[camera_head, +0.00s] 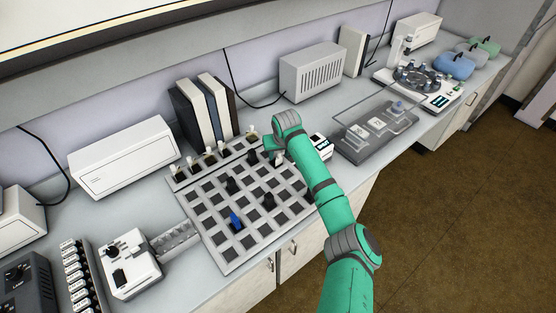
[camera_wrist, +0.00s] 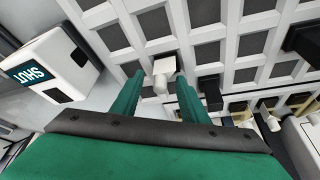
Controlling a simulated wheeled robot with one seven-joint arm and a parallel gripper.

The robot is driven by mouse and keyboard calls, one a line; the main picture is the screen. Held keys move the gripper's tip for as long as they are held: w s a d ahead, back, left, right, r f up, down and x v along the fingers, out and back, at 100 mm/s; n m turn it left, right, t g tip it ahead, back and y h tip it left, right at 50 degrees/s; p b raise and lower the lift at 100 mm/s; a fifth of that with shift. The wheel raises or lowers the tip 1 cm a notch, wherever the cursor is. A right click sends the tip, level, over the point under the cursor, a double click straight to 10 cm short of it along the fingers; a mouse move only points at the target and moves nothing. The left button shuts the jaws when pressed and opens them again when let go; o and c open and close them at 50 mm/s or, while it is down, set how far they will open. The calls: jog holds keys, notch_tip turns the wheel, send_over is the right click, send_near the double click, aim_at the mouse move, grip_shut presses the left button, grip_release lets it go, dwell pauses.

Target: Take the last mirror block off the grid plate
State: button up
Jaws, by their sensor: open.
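The grid plate (camera_head: 222,256) lies on the bench, a white lattice with dark square cells. It also fills the upper part of the wrist view (camera_wrist: 128,57). A small white piece with a stubby knob (camera_wrist: 163,68), which looks like the mirror block, stands on the plate. It also shows beside my wrist in the head view (camera_head: 279,159). My gripper (camera_wrist: 158,78) is open, with one green finger on each side of the white piece. I cannot tell whether the fingers touch it. In the head view my arm hides the plate's right corner and the fingertips are hard to make out.
Dark blocks (camera_head: 268,201) and a blue piece (camera_head: 235,221) stand on the plate. Several white-knobbed pieces line its back strip (camera_head: 209,151). A white box marked SHUT (camera_wrist: 52,68) is close to the gripper's left in the wrist view. A clear-covered tray (camera_head: 372,142) lies right of my arm.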

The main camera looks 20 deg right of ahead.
grip_shut()
jog(key=shift+r, duration=0.2)
